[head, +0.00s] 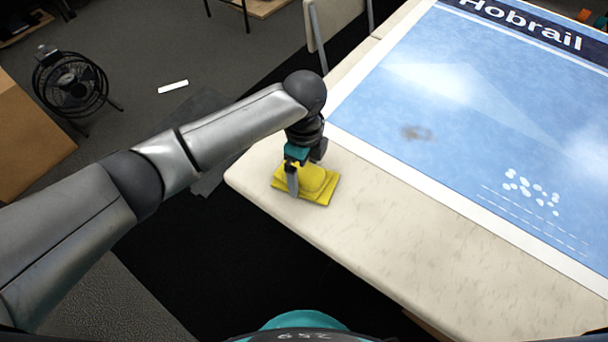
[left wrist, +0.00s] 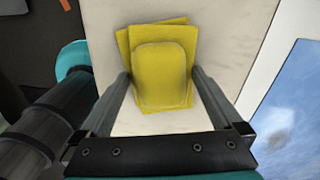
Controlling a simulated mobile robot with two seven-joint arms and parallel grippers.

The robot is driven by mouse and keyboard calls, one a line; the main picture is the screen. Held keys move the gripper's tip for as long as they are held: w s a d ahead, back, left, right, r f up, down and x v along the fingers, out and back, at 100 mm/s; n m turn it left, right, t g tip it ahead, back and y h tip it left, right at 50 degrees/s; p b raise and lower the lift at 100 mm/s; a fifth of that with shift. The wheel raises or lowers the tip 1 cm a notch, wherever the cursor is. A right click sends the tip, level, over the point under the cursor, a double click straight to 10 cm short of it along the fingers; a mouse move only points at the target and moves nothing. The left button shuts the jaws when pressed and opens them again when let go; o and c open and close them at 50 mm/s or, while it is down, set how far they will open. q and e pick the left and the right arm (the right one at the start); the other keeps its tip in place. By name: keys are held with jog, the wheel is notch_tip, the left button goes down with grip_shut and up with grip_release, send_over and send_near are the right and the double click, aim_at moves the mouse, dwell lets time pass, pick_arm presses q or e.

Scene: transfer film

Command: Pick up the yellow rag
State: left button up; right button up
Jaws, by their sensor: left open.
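The yellow rag (head: 318,190) lies folded near the left corner of the cream table (head: 400,250). In the left wrist view the rag (left wrist: 160,70) shows as stacked layers with a rounded pad-like part on top. My left gripper (head: 298,180) is over the rag, pointing down. In the left wrist view my left gripper (left wrist: 160,78) is open, with one finger on each side of the rounded part. I cannot tell whether the fingers touch the rag. My right gripper is in neither view.
A blue poster (head: 450,110) marked "Hobrail" covers the table's far side, with white bits (head: 530,190) and a brownish smudge (head: 417,133) on it. The table's near part is clear. A black fan (head: 72,82) and a white strip (head: 173,86) are on the floor.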

pick_arm(q)
jog(key=c, duration=1.2)
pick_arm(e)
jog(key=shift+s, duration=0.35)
pick_arm(q)
jog(key=shift+r, duration=0.1)
jog(key=shift+c, duration=0.2)
notch_tip(320, 180, up, 5)
jog(key=shift+w+r+p, duration=0.1)
jog(key=shift+r+p, duration=0.1)
jog(key=shift+p, duration=0.8)
notch_tip(320, 180, up, 9)
jog(key=p, duration=0.3)
notch_tip(320, 180, up, 6)
jog(key=f, duration=0.1)
send_over(304, 169)
jog(key=shift+r+p, duration=0.3)
jog(key=shift+p, duration=0.1)
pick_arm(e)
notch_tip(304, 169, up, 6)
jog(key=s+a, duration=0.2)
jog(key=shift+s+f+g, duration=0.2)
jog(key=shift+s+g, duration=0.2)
